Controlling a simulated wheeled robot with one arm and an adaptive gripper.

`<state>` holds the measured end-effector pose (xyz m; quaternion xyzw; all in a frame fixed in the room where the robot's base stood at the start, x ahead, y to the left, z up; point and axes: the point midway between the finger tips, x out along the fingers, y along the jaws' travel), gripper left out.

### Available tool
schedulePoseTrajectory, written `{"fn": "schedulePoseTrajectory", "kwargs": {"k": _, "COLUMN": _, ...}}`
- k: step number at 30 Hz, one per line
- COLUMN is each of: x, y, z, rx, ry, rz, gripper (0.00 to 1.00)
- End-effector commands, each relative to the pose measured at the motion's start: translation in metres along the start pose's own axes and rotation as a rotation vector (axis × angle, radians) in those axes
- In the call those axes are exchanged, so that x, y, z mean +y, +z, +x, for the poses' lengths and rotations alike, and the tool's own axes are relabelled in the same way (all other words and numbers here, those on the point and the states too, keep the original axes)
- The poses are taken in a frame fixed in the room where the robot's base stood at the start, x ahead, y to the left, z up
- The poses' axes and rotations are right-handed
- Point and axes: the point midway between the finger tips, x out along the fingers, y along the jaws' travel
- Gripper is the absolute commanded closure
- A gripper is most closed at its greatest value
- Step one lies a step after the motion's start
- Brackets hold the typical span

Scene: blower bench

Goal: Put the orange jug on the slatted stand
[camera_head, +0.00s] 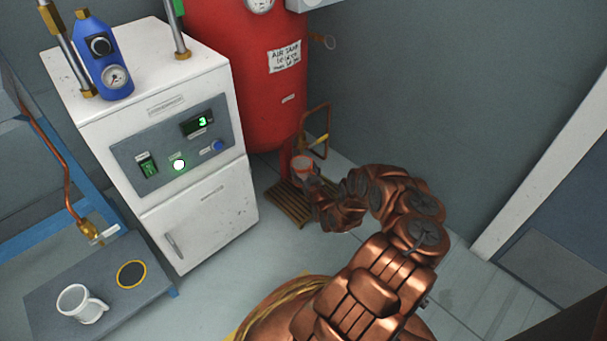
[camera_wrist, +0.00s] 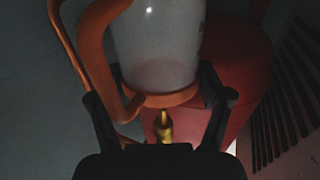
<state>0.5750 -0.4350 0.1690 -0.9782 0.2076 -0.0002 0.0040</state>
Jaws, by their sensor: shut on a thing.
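The orange jug (camera_head: 303,166) shows small in the head view, at the foot of the red tank. In the wrist view the jug (camera_wrist: 158,50) has a pale, see-through body, an orange band and an orange handle on the left. My gripper (camera_head: 313,186) is shut on it, its fingers (camera_wrist: 162,108) on either side of the orange band. The slatted stand (camera_head: 288,207) is low and brown, on the floor beside the tank, partly hidden by my gripper. Its dark slats (camera_wrist: 285,95) show at right in the wrist view. I cannot tell whether the jug touches the stand.
The red air tank (camera_head: 262,85) stands right behind the stand, with a copper pipe (camera_head: 327,130) beside it. A white cabinet (camera_head: 205,225) stands to the left. A white mug (camera_head: 80,305) sits on a grey bench at lower left. Floor to the right is clear.

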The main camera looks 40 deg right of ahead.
Motion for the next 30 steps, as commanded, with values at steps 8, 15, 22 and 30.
{"fn": "schedulePoseTrajectory", "kwargs": {"k": 8, "x": -0.001, "y": 0.008, "z": 0.0, "rx": 0.002, "ry": -0.001, "rz": -0.001, "gripper": 0.6}}
{"fn": "schedulePoseTrajectory", "kwargs": {"k": 15, "x": -0.001, "y": 0.013, "z": 0.0, "rx": 0.001, "ry": -0.002, "rz": -0.001, "gripper": 0.6}}
{"fn": "schedulePoseTrajectory", "kwargs": {"k": 22, "x": -0.001, "y": 0.018, "z": 0.0, "rx": 0.001, "ry": -0.002, "rz": -0.001, "gripper": 0.6}}
{"fn": "schedulePoseTrajectory", "kwargs": {"k": 30, "x": -0.001, "y": 0.022, "z": 0.0, "rx": -0.001, "ry": 0.0, "rz": 0.0, "gripper": 0.16}}
